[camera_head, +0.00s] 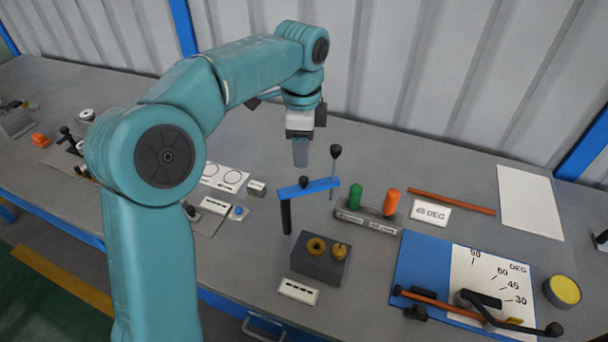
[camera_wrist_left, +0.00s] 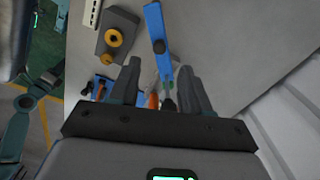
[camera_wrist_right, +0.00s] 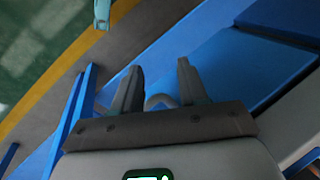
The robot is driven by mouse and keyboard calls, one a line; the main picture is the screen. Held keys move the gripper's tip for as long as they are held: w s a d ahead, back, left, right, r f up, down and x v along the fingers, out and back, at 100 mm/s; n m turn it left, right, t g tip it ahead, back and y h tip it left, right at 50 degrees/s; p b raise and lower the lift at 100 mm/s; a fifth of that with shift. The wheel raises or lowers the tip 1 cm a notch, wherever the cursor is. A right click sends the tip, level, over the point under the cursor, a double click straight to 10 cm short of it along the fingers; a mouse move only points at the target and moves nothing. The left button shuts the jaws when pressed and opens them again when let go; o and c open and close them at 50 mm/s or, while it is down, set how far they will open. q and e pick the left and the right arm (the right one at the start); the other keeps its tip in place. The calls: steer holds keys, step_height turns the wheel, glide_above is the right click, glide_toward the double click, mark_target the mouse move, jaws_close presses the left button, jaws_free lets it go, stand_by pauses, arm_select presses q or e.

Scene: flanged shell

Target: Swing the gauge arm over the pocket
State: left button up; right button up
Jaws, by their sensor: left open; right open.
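The gauge arm (camera_head: 310,188) is a blue bar on a dark post. A thin rod with a black knob (camera_head: 335,151) stands at its right end. In the left wrist view the blue bar (camera_wrist_left: 155,25) runs up from between the fingers. A dark grey block (camera_head: 318,268) with two brass fittings stands in front of the bar, which does not lie over them; I cannot tell which holds the pocket. My left gripper (camera_head: 300,155) is open and empty, above and behind the bar. My right gripper (camera_wrist_right: 159,67) is open and empty, seen only in its wrist view.
A holder with a green and an orange plug (camera_head: 391,201) stands right of the bar. A blue angle board (camera_head: 421,258) with a lever lies at the right. White cards and small parts lie at the left. The bench behind the bar is mostly clear.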

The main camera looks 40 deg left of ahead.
mark_target(303, 178)
arm_select(q)
steer(key=f, duration=0.8)
steer(key=shift+d, duration=0.2)
steer(key=shift+a, duration=0.1)
jaws_close()
